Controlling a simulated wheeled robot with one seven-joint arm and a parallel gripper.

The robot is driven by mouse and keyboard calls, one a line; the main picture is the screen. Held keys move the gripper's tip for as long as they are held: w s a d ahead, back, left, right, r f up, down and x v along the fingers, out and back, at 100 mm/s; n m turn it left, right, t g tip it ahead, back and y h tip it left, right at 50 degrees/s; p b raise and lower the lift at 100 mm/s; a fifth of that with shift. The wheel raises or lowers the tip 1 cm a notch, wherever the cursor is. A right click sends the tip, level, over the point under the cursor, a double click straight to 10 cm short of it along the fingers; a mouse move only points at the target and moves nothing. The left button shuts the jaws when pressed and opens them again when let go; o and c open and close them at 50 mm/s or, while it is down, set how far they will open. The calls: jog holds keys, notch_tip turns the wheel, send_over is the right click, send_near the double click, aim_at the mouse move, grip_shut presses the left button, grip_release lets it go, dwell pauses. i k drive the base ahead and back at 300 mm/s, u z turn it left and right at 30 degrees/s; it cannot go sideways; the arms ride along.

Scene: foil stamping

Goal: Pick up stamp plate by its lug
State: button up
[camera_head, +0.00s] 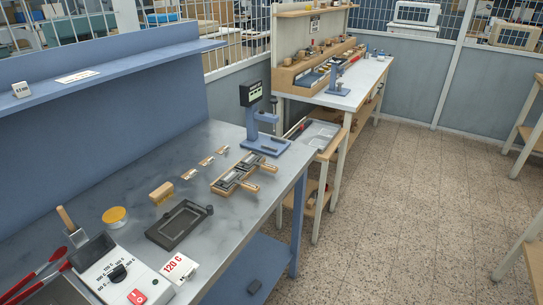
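A light wooden rack (222,191) stands on the grey metal worktop (112,181). It holds dark, flat pieces (236,176) that look like stamp plates. Tan lugs or handles (252,187) stick out at the rack's right side, and another (269,168) is farther back. Which piece is the stamp plate of the task I cannot tell. The plate faces are too small to read. My gripper is not in this view.
A blue press stand (265,146) rises behind the rack. A shelf (45,95) overhangs the left. Floor at right is clear.

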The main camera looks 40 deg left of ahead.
aim_at(232, 176)
jog(key=u, duration=0.55)
jog(key=i, duration=1.15)
jog(key=u, duration=1.7)
jog(key=i, duration=0.6)
jog(key=u, duration=0.5)
